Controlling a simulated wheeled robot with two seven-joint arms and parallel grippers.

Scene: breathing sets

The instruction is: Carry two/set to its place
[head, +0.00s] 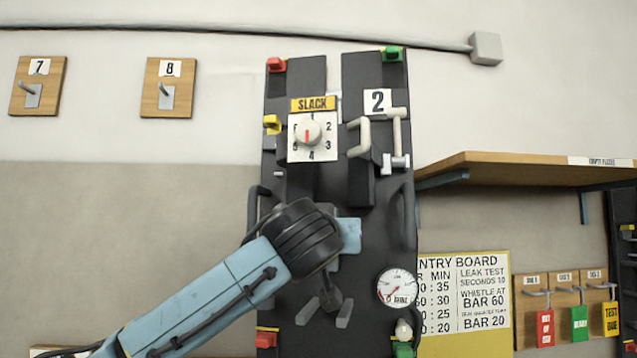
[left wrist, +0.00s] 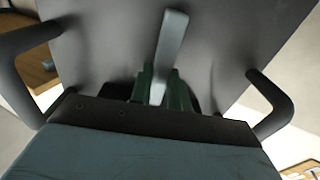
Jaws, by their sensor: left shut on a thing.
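Breathing set two (head: 380,250) is a tall dark panel, nearly upright and facing me in the middle of the head view. It bears a "2" label, a SLACK dial (head: 308,134), a pale bar handle (head: 397,135), a round gauge (head: 397,289) and a curved black handle on each side. My left gripper (head: 340,240) is in front of its middle. In the left wrist view the dark fingers (left wrist: 162,90) are shut around a grey bar (left wrist: 171,45) on the set's face. My arm hides part of the set's lower left. I cannot tell whether the set's back touches anything. My right gripper is not in view.
Wooden hook plates 7 (head: 38,86) and 8 (head: 167,88) are empty on the wall at left. A wooden shelf (head: 520,168) juts out right of the set. Below it are an entry board (head: 465,300) and hanging tags (head: 580,322). Another dark panel (head: 626,250) stands at the right edge.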

